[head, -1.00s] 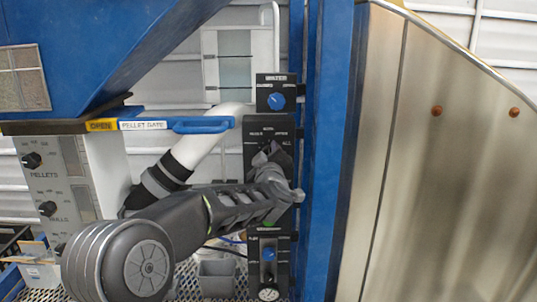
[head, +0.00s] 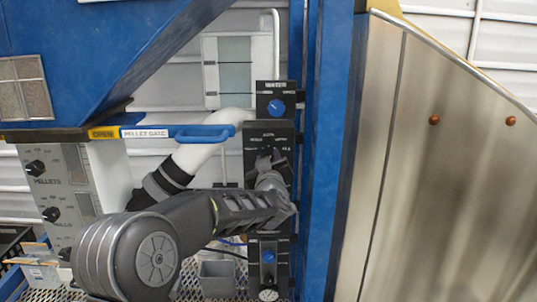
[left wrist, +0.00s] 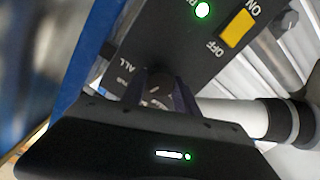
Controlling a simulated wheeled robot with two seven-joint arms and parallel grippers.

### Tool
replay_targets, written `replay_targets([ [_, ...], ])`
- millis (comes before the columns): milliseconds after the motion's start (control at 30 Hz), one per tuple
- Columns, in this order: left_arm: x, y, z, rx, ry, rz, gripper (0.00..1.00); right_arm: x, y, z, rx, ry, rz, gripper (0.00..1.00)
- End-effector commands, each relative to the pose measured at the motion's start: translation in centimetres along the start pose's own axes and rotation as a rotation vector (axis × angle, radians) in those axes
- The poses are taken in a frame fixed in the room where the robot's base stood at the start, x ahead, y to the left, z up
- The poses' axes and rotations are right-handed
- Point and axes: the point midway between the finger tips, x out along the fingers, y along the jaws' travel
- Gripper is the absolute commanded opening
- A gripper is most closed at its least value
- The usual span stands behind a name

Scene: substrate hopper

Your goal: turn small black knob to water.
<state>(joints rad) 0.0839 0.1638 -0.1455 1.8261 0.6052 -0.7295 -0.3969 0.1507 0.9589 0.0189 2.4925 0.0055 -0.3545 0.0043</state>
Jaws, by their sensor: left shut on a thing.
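The small black knob (left wrist: 157,88) sits on a black control panel (head: 254,136) with white labels around the dial. My left gripper (head: 268,160) reaches the panel from the left and below. In the left wrist view its two fingers (left wrist: 158,93) are shut on the knob, one on each side. "ALL" is readable beside the knob in the left wrist view; the other labels there are partly hidden. The knob's pointer direction is not clear. My right gripper is not in view.
A panel with a blue knob (head: 276,106) is above, and another blue knob (head: 268,256) is below. A yellow ON/OFF switch (left wrist: 237,28) and green light (left wrist: 202,10) are on the same panel. A blue pellet gate handle (head: 205,133) is left, a blue post (head: 325,200) right.

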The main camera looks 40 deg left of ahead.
Motion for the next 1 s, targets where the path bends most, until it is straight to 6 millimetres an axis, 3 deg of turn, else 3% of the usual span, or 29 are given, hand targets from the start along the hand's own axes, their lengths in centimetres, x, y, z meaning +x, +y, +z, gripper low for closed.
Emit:
replay_targets([
  [433,0.0,0.1,-0.1,0.301,-0.001,0.000,0.00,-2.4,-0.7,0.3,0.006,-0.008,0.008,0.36],
  [1000,0.0,0.1,0.0,0.358,0.000,0.000,0.00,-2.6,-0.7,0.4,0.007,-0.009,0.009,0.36],
])
